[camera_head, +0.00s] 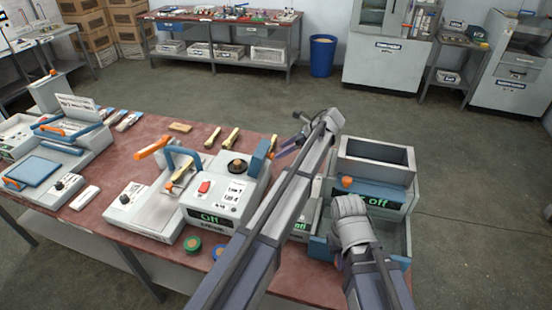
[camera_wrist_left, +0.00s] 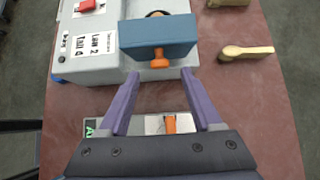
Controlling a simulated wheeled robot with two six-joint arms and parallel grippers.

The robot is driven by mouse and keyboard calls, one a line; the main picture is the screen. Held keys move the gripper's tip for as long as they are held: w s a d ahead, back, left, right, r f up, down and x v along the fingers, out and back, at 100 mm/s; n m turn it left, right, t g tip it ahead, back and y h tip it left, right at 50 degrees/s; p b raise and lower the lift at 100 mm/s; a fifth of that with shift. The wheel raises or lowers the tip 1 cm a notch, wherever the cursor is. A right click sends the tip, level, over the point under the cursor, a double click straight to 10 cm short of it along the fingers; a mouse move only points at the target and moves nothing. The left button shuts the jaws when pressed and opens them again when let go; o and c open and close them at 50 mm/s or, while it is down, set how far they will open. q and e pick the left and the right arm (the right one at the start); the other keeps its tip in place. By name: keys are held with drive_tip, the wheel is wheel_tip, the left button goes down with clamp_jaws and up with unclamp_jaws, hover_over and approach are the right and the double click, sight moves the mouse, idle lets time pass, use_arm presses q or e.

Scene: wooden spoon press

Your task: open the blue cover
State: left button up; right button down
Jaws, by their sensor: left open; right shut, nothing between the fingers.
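The blue cover (camera_wrist_left: 150,37) is a blue block with an orange knob (camera_wrist_left: 160,62), standing on the side of a white press marked "Off" (camera_head: 215,200). In the head view my left gripper (camera_head: 284,151) points at the cover from the right. My right gripper (camera_head: 349,208) is shut and empty in front of the grey hopper machine; its fingertips are hard to make out.
The grey hopper machine (camera_head: 375,160) stands at the table's right end. Wooden spoons (camera_wrist_left: 246,52) lie on the red table top (camera_wrist_left: 235,100). Another press with a blue plate (camera_head: 36,171) is at the left. Green and blue discs lie at the front edge.

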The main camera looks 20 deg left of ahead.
use_arm(q)
drive_tip(key=b+x, duration=0.2)
drive_tip(key=x, duration=0.2)
drive_tip(key=shift+a+f, duration=0.2)
drive_tip(key=shift+a, duration=0.05)
clamp_jaws()
idle(1.2)
